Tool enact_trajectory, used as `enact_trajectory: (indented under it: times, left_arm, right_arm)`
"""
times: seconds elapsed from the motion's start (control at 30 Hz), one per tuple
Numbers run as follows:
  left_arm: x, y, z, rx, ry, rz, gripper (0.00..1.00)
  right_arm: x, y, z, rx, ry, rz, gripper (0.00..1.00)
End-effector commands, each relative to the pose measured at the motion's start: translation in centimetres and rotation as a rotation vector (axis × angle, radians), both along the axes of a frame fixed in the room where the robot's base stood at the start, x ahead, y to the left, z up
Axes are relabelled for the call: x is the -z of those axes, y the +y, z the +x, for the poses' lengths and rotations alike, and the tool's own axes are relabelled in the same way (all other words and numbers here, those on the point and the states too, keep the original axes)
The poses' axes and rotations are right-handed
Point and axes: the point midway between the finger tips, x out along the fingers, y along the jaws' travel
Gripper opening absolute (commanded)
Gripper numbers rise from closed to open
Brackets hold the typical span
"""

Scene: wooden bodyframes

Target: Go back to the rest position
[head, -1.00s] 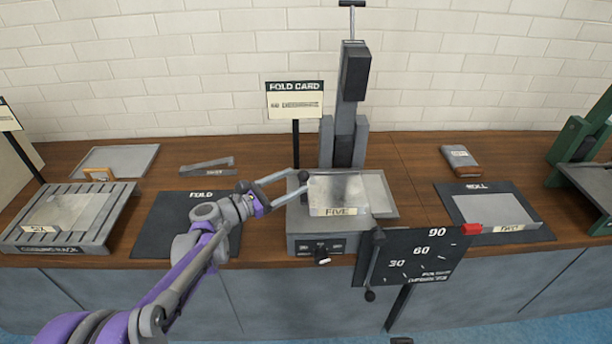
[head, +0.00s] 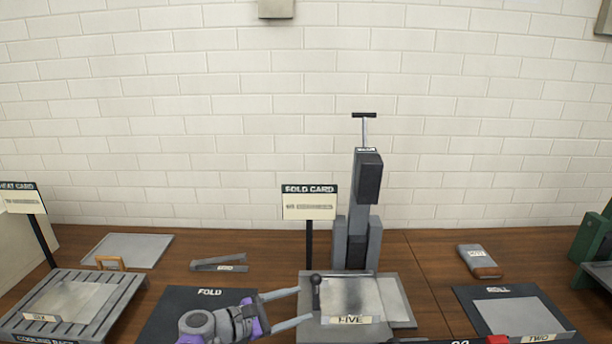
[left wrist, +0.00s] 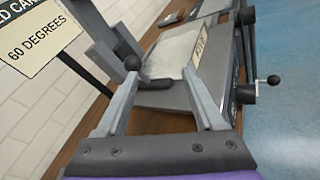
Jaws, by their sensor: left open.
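My left gripper (head: 305,306) is open and empty in the head view. A pale metal sheet labelled FIVE (head: 348,297) lies on the press bed. Contact with the press cannot be told. My right gripper is not in view.
A FOLD mat (head: 185,310) lies under my left arm. A cooling rack (head: 110,305) with sheet SIX (head: 70,298) is at left. A FOLD CARD sign (head: 309,204) stands behind my gripper. A ROLL mat (head: 470,305) with sheet TWO (head: 515,316) is at right.

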Motion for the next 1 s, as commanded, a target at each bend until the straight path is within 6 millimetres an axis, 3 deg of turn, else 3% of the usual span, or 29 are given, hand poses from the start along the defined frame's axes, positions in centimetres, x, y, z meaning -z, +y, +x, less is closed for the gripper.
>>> enact_trajectory:
  times: [0.03, 0.23, 0.5, 0.7, 0.8, 1.0]
  left_arm:
    - [-0.8, -0.2, -2.4, 0.031, -0.049, 0.124, 0.7]
    - [0.2, 1.6, -11.8, 0.227, -0.277, 0.683, 0.7]
    - [2.2, 8.4, -23.3, 0.64, -0.562, 1.375, 0.7]
    - [3.0, 13.0, -27.9, 0.921, -0.686, 1.697, 0.7]
    - [3.2, 14.2, -28.8, 1.0, -0.712, 1.772, 0.7]
    - [3.3, 14.6, -29.2, 1.033, -0.722, 1.802, 0.7]
  right_arm:
    - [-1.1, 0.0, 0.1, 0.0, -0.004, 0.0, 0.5]
    - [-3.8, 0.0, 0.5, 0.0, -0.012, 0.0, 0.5]
    - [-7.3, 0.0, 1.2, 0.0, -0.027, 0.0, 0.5]
    - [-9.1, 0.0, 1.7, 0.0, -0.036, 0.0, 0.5]
    - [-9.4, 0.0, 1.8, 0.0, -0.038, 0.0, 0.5]
    - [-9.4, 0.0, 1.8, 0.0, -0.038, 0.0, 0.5]
